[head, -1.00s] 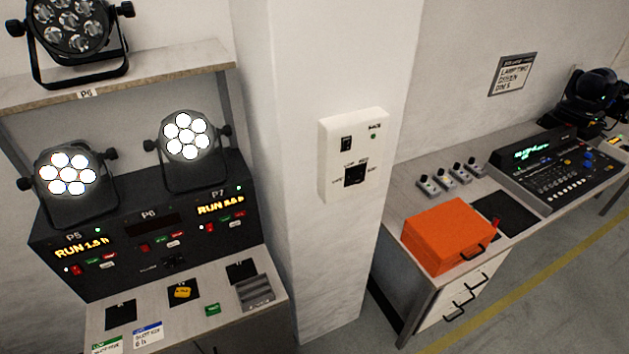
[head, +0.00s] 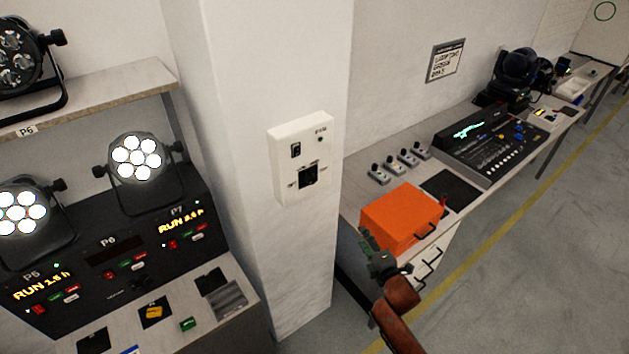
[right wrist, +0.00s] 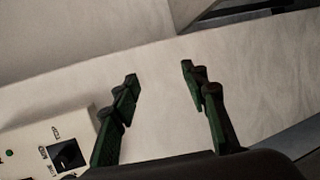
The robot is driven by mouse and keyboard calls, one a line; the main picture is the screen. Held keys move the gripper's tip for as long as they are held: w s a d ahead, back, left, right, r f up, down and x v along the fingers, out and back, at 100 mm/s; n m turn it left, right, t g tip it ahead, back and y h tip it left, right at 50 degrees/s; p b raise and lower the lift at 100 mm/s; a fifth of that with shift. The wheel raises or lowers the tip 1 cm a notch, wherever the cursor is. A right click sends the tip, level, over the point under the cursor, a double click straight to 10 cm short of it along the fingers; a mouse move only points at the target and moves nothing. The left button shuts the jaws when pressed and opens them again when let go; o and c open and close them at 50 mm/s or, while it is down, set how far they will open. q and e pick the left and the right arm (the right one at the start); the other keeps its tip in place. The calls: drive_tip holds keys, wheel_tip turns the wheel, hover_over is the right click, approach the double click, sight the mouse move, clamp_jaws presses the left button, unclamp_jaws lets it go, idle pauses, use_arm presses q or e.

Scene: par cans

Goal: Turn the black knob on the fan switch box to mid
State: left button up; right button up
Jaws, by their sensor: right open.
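The fan switch box (head: 301,158) is a white box on the side of a white pillar. In the right wrist view, the open fingers (right wrist: 160,84) point at bare pillar wall, and the knob (right wrist: 67,155) shows at the lower left, outside the fingers. My left gripper is not in view.
An orange case (head: 400,217) sits on the bench right of the pillar, behind my right arm. A lighting console (head: 490,143) stands further back. At left, a black panel (head: 130,255) carries lit par cans (head: 136,157). Floor at right is clear.

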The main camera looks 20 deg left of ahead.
drive_tip(key=s+a+r+n+y, duration=0.1)
drive_tip(key=a+r+n+y, duration=0.2)
drive_tip(key=r, duration=0.4)
drive_tip(key=s+a+r+n, duration=0.2)
drive_tip(key=a+r, duration=0.3)
drive_tip(key=r, duration=0.3)
drive_tip(key=n+y+p, duration=0.2)
drive_tip(key=n, duration=0.2)
approach(312, 181)
drive_tip(key=x, duration=0.2)
drive_tip(key=shift+x, duration=3.35)
drive_tip(key=shift+f, duration=0.1)
drive_tip(key=shift+c, duration=0.6)
clamp_jaws()
drive_tip(key=shift+m+p, duration=0.35)
drive_tip(key=shift+m, duration=0.05)
